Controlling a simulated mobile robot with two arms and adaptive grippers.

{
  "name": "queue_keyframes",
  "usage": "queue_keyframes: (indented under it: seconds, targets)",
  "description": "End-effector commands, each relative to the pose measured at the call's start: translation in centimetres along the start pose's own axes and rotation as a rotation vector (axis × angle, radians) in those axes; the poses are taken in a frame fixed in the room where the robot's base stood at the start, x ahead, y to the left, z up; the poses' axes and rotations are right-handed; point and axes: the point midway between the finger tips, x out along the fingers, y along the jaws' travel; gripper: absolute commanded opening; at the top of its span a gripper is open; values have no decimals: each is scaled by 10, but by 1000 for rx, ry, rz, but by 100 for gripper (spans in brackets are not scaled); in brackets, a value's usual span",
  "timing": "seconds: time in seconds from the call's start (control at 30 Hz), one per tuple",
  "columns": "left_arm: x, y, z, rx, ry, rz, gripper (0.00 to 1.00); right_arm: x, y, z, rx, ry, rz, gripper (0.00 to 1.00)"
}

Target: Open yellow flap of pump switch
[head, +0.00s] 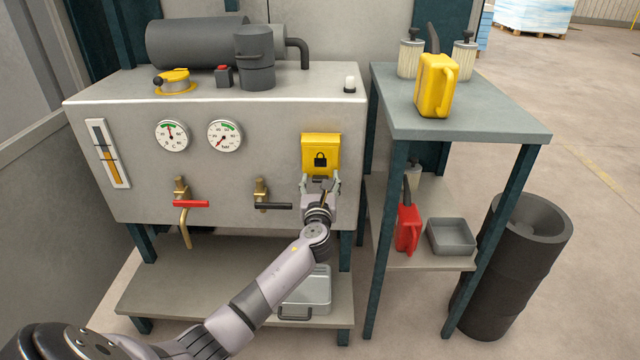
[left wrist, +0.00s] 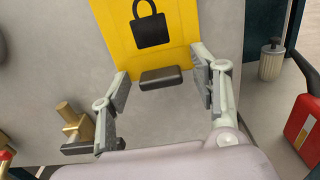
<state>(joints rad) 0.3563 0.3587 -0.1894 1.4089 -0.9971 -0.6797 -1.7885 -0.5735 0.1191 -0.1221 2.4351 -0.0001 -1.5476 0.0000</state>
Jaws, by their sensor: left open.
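The yellow flap (head: 321,151) with a black padlock symbol is on the front panel of the grey tank, at its right side. It hangs down closed over the pump switch, which is hidden. In the left wrist view the flap (left wrist: 152,35) fills the top middle, with a dark grip tab (left wrist: 161,78) at its lower edge. My left gripper (head: 321,183) is just below the flap. Its open fingers (left wrist: 163,88) stand on either side of the dark tab, with visible gaps on both sides. My right gripper is in neither view.
A brass valve with a black lever (head: 272,206) sits left of my left gripper. A valve with a red lever (head: 190,204) is farther left. The side table (head: 480,123) with a yellow can (head: 434,88) stands close on the right.

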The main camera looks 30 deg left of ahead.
Motion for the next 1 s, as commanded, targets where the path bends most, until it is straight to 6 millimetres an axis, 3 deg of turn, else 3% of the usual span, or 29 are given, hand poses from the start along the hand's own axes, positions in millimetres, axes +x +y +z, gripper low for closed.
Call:
queue_keyframes:
  seconds: [0.2,1.0]
  targets:
    - [0,0,0,0,0,0,57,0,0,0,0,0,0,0]
    - [0,0,0,0,1,0,3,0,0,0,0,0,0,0]
